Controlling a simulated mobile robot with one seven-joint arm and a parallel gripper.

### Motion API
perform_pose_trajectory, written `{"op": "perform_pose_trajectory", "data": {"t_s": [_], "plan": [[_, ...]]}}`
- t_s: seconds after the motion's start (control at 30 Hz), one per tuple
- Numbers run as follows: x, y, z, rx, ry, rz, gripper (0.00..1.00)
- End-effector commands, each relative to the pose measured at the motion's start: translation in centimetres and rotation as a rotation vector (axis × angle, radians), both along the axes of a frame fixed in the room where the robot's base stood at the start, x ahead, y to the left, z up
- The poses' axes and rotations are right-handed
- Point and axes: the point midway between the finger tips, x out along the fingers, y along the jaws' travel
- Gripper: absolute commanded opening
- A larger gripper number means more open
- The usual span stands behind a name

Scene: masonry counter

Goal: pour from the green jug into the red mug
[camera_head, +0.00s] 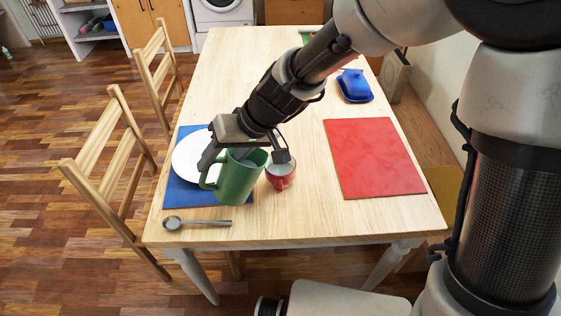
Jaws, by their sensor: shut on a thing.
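The green jug (238,184) is in the grasp of my gripper (245,160), its handle on the left side. The jug looks slightly tilted, and its open rim shows at the top. The red mug (281,177) stands on the table just right of the jug, its handle towards the camera. Part of the mug's rim is hidden by my gripper's right finger. I cannot tell how high the jug is above the table, or what is inside it.
A white plate (187,156) lies on a blue placemat (178,192) behind and left of the jug. A spoon (196,223) lies in front. A red mat (375,158) and blue butter dish (353,86) are on the right. The wooden table (290,219) has free room in the middle.

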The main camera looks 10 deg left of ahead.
Motion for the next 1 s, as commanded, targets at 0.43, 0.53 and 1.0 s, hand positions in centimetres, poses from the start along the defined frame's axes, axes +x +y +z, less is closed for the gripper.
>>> {"op": "perform_pose_trajectory", "data": {"t_s": [0.43,0.53,1.0], "plan": [[-2.2,2.3,-0.9,-0.144,-0.133,0.008,0.0],[-2.4,2.6,-1.5,-0.174,-0.155,0.003,0.0],[-3.2,3.5,-2.8,-0.279,-0.249,-0.005,0.0]]}}
